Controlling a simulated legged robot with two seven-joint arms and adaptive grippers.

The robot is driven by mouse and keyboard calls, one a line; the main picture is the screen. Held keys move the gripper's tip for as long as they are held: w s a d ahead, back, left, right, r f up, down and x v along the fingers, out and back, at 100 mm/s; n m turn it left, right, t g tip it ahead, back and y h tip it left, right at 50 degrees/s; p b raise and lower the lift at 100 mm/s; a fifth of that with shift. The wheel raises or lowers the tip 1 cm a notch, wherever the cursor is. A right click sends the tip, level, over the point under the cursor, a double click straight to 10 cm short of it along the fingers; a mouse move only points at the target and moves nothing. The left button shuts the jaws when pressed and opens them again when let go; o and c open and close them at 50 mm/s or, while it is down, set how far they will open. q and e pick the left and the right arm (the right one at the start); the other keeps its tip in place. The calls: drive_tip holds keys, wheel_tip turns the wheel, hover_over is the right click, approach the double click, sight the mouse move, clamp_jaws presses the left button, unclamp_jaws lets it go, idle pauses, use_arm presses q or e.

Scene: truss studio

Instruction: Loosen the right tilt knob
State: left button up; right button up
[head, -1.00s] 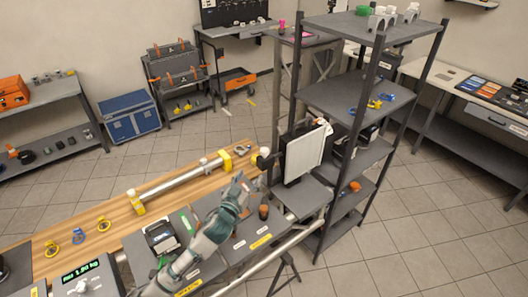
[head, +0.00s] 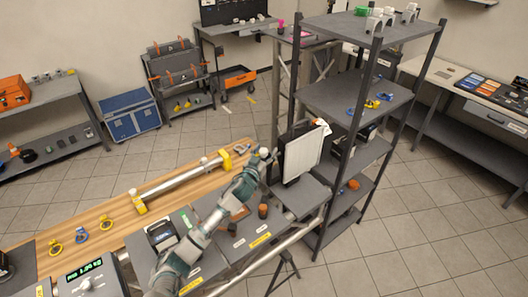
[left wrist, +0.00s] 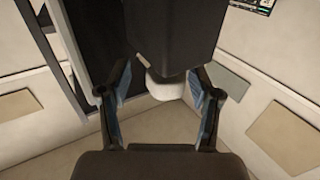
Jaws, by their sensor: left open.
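My left gripper (head: 268,154) is just left of the panel's dark left edge, where a dark knob showed earlier; the gripper now hides that knob. In the left wrist view my left gripper (left wrist: 158,104) is open, its two fingers apart. A dark block (left wrist: 178,35) and a pale rounded piece (left wrist: 165,88) show between and beyond the fingers. I cannot tell whether they touch. My right gripper is out of view.
A tall dark shelf rack (head: 350,97) stands close right of the panel. A pale tube with yellow ends (head: 180,183) lies on the wooden bench top (head: 100,215). Small brown cylinders (head: 263,211) stand on the grey bench near my left arm.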

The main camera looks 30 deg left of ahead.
use_arm(q)
drive_tip(key=shift+c, duration=1.2)
drive_tip(key=c, duration=0.4)
drive_tip(key=shift+s+a, duration=0.1)
drive_tip(key=shift+a, duration=0.15)
drive_tip(key=c, duration=0.4)
drive_tip(key=shift+a+f, duration=0.1)
drive_tip(key=shift+a, duration=0.05)
drive_tip(key=shift+c, duration=0.6)
drive_tip(key=shift+a, duration=0.1)
drive_tip(key=shift+d, duration=0.25)
drive_tip(key=shift+f, duration=0.1)
